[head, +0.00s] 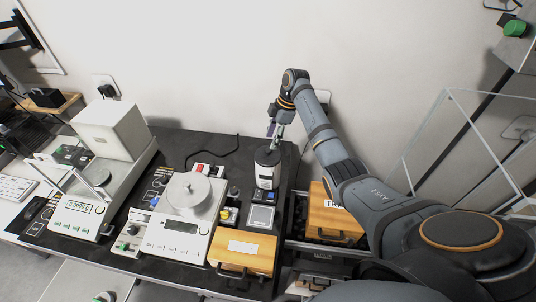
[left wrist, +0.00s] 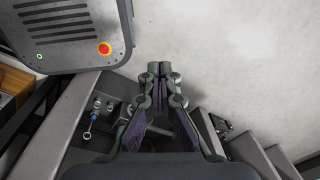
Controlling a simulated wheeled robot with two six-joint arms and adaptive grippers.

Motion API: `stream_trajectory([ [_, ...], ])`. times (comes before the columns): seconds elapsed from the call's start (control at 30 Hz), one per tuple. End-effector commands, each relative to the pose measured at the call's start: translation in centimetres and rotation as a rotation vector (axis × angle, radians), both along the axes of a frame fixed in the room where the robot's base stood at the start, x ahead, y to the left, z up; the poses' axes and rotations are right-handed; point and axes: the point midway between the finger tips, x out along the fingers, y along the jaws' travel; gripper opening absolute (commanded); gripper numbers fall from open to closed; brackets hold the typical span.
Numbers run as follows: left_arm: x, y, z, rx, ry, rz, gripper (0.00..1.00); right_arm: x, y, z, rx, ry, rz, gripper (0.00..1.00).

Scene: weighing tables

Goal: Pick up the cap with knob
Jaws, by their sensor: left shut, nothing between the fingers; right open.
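My right gripper (head: 277,131) is open, pointing down just above a white jar (head: 265,177) with a dark top (head: 267,155) near the back right of the black table. I cannot tell whether its fingertips touch the dark top, or whether that top has a knob. A round silver cap-like piece with a small knob (head: 187,191) sits on the white balance (head: 177,228), left of and nearer than the jar, apart from the gripper. My left gripper (left wrist: 160,70) is shut and empty in the left wrist view, away from these things.
Orange-fronted boxes stand at the table's front (head: 246,266) and right of the jar (head: 325,208). A second balance (head: 75,218) with a white box-shaped part is at left. A clear panel (head: 465,150) stands at right, and a wall is behind.

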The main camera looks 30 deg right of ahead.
Motion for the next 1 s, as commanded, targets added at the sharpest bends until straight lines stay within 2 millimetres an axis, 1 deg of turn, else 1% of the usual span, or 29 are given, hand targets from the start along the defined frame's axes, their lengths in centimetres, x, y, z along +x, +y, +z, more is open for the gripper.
stream_trajectory([
  [0.03, 1.8, 0.0, 0.1, -0.001, -0.026, -0.001, 0.00, 0.0, 0.0, -0.1, 0.000, 0.000, 0.000, 0.49],
  [0.07, 2.8, 0.0, 0.2, 0.000, -0.041, -0.001, 0.00, 0.0, 0.0, -0.1, 0.000, 0.000, 0.000, 0.49],
  [0.1, 4.2, -0.1, 0.7, -0.001, -0.064, -0.002, 0.00, -0.1, 0.1, -0.3, 0.001, 0.002, 0.000, 0.49],
  [0.13, 5.2, -0.1, 1.2, -0.001, -0.079, -0.003, 0.00, -0.1, 0.2, -0.5, 0.001, 0.003, -0.001, 0.49],
  [0.2, 6.9, -0.1, 2.5, -0.001, -0.103, -0.004, 0.00, -0.2, 0.6, -1.5, 0.003, 0.006, 0.000, 0.49],
  [0.27, 7.4, -0.1, 3.3, -0.001, -0.110, -0.003, 0.00, -0.3, 0.8, -2.5, 0.003, 0.006, 0.000, 0.49],
  [0.3, 7.3, -0.1, 3.3, -0.001, -0.109, -0.003, 0.00, -0.2, 1.0, -3.4, 0.002, 0.005, -0.001, 0.49],
  [0.33, 7.1, -0.1, 3.3, -0.001, -0.105, -0.004, 0.00, -0.1, 1.1, -3.9, 0.002, 0.003, -0.001, 0.49],
  [0.4, 5.8, -0.1, 3.3, -0.001, -0.087, -0.003, 0.00, -0.1, 1.3, -4.7, 0.002, 0.002, 0.000, 0.49],
  [0.53, 3.1, 0.0, 3.0, 0.000, -0.045, -0.001, 0.00, 0.0, 1.4, -5.2, 0.000, 0.000, 0.000, 0.49],
  [0.6, 2.4, 0.0, 2.9, 0.000, -0.034, -0.001, 0.00, 0.0, 1.4, -5.2, 0.000, 0.000, 0.000, 0.49],
  [0.67, 2.3, 0.0, 2.8, 0.000, -0.033, 0.000, 0.00, 0.0, 1.4, -5.2, 0.000, 0.000, 0.000, 0.49],
  [0.77, 2.8, 0.0, 2.9, 0.000, -0.042, -0.001, 0.00, 0.0, 1.3, -5.2, 0.000, 0.000, 0.000, 0.35],
  [0.9, 4.6, 0.0, 3.0, -0.001, -0.068, -0.002, 0.00, 0.0, 1.3, -5.1, -0.001, 0.001, -0.001, 0.16],
  [1.0, 5.4, -0.1, 3.1, -0.001, -0.082, -0.003, 0.00, 0.0, 1.3, -5.1, 0.000, 0.000, -0.001, 0.03],
])
